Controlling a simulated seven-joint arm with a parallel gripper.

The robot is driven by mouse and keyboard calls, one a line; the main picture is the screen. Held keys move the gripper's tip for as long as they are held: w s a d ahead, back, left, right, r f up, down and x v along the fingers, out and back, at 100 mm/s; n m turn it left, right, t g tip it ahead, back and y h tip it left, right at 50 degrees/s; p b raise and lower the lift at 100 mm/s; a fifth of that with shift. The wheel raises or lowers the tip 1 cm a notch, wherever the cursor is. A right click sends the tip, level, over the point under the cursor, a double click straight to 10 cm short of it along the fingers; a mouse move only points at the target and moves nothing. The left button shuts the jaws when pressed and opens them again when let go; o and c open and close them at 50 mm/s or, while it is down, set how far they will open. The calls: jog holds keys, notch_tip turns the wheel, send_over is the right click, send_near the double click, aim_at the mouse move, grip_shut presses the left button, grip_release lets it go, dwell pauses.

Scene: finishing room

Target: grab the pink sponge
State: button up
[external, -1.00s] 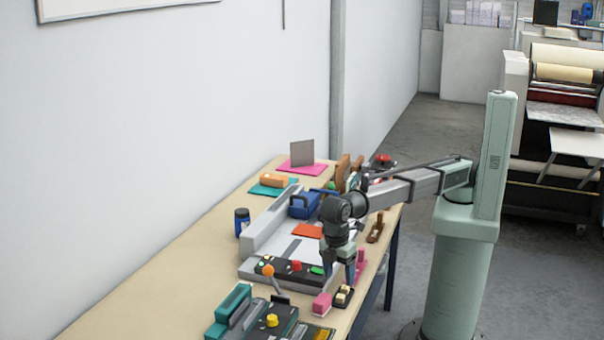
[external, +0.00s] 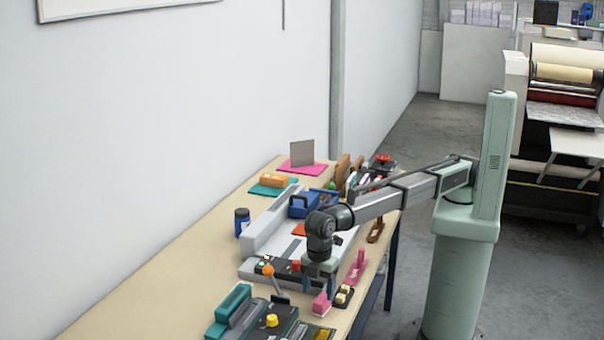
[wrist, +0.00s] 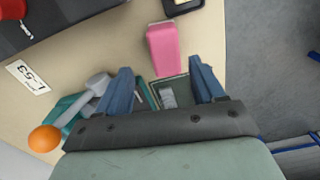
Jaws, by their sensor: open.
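The pink sponge (external: 321,304) lies on the table near its front edge. In the wrist view the sponge (wrist: 164,50) is a pink block just beyond my fingertips, ahead of the gap between them. My gripper (wrist: 163,80) is open with its two blue fingers apart and nothing between them at the tips. In the external view my gripper (external: 319,290) points down close to the sponge and partly overlaps it in the picture. I cannot tell the exact height of the fingertips above the table.
A small dark tray (external: 343,296) sits right of the sponge. A black control panel with a red knob (external: 296,265) lies to the left. A lever with an orange ball (wrist: 45,139) and a teal machine (external: 232,306) stand nearby. The table edge drops off on the right.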

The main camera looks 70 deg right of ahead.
aim_at(321, 299)
jog(key=shift+s+f, duration=0.2)
jog(key=shift+f, duration=1.2)
jog(key=shift+s+f, duration=0.2)
jog(key=shift+f, duration=1.15)
jog(key=shift+c, duration=0.3)
jog(key=c, duration=1)
